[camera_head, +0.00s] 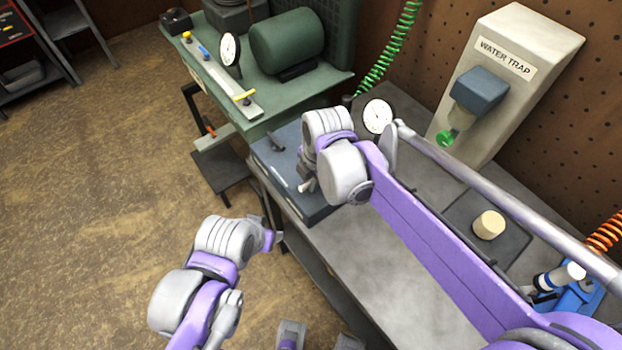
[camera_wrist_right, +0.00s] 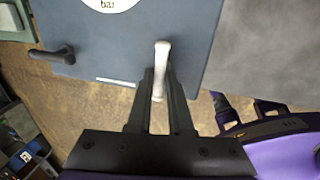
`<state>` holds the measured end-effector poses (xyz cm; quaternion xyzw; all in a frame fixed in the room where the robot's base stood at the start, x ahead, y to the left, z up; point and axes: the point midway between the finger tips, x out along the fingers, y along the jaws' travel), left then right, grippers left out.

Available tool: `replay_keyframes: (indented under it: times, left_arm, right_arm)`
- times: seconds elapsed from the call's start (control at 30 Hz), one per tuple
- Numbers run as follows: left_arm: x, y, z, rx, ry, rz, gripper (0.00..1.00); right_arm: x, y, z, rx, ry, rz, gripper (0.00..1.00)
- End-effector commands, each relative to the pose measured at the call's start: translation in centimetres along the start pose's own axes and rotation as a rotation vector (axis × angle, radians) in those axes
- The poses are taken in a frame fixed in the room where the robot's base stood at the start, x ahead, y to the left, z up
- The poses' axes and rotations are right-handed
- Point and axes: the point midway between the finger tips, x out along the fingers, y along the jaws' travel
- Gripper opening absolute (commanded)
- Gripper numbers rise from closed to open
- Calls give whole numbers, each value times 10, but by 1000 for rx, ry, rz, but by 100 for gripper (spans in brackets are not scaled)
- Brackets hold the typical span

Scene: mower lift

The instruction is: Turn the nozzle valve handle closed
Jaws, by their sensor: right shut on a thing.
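A blue-grey box (camera_head: 288,160) with a round gauge (camera_head: 378,116) behind it sits at the bench's left end. My right gripper (camera_wrist_right: 160,88) is shut on a pale lever handle (camera_wrist_right: 161,58), which stands out from the box; its tip shows beside my wrist in the head view (camera_head: 308,186). A second, black handle (camera_wrist_right: 52,53) sits to the left on the box, apart from my fingers. No label shows which handle is the nozzle valve's. My left gripper (camera_head: 275,234) hangs beside the bench, empty; its fingers (camera_wrist_right: 246,106) look apart in the right wrist view.
A water trap housing (camera_head: 490,85) stands at the back right. A cream cylinder (camera_head: 488,225) sits on a dark pad. A green bench (camera_head: 225,80) with a green motor stands at the upper left. My right arm crosses above the grey bench (camera_head: 350,270).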

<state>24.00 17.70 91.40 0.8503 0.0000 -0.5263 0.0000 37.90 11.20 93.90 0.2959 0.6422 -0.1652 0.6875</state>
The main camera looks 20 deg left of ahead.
Motion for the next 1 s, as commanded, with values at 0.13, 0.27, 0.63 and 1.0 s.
replay_keyframes:
  times: [0.13,0.27,0.63,1.0]
  left_arm:
    - [0,0,0,0,0,0,54]
    - [0,0,0,0,0,0,54]
    - [2,0,2,0,-1,0,54]
    - [2,0,2,0,-2,0,54]
  right_arm:
    - [0,0,0,29,-6,0,0]
    - [0,1,-1,86,-17,1,0]
    - [1,3,-2,388,-78,1,0]
    - [1,6,-2,732,-147,0,0]
